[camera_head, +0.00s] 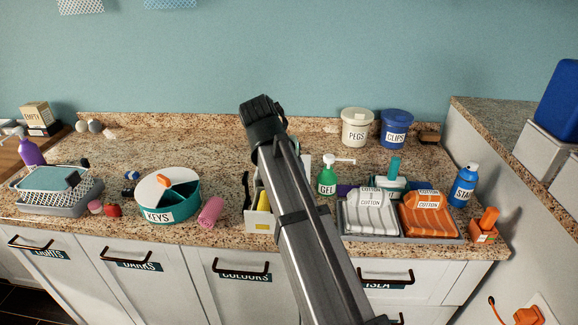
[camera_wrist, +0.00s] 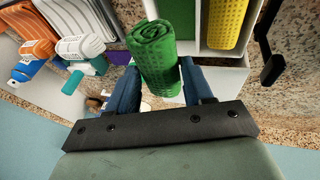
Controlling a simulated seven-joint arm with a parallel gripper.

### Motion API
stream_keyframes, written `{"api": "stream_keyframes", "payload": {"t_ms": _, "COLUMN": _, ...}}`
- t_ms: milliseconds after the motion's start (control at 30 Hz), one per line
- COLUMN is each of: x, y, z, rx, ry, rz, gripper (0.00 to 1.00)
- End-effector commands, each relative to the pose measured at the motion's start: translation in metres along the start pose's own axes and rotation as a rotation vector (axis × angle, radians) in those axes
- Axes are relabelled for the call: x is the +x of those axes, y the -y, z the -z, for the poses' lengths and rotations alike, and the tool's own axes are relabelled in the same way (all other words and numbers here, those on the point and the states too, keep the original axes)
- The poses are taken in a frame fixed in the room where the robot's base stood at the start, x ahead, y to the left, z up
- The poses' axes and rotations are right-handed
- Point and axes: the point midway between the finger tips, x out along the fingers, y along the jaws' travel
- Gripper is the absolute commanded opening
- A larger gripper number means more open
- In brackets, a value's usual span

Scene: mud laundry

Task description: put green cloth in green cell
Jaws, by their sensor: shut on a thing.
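My gripper (camera_wrist: 160,84) is shut on the green cloth (camera_wrist: 153,42), a rolled, textured bundle between its two blue fingers in the wrist view. The cloth is over or beside the white caddy (camera_wrist: 222,80); its exact height is unclear. A green-lined cell (camera_wrist: 183,16) of the caddy shows just right of the cloth, partly covered by it. The neighbouring cell holds a yellow cloth (camera_wrist: 228,18). In the head view, the caddy (camera_head: 259,222) stands near the counter's front edge with the yellow cloth (camera_head: 263,200); my arm hides the green cloth, the green cell and my fingers.
A tray (camera_head: 350,236) with grey and orange cotton packs is right of my arm. A green GEL bottle (camera_head: 327,181) stands behind. A pink roll (camera_head: 211,212) and the KEYS tub (camera_head: 168,205) lie left of the caddy. The back middle of the counter is mostly clear.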

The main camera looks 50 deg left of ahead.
Motion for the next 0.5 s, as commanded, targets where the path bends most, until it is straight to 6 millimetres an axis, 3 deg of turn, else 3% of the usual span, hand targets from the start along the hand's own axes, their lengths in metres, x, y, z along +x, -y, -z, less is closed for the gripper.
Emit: {"api": "stream_keyframes", "payload": {"t_ms": 500, "x": 0.039, "y": 0.012, "z": -0.013, "rx": 0.0, "ry": 0.0, "rz": 0.0, "gripper": 0.21}}
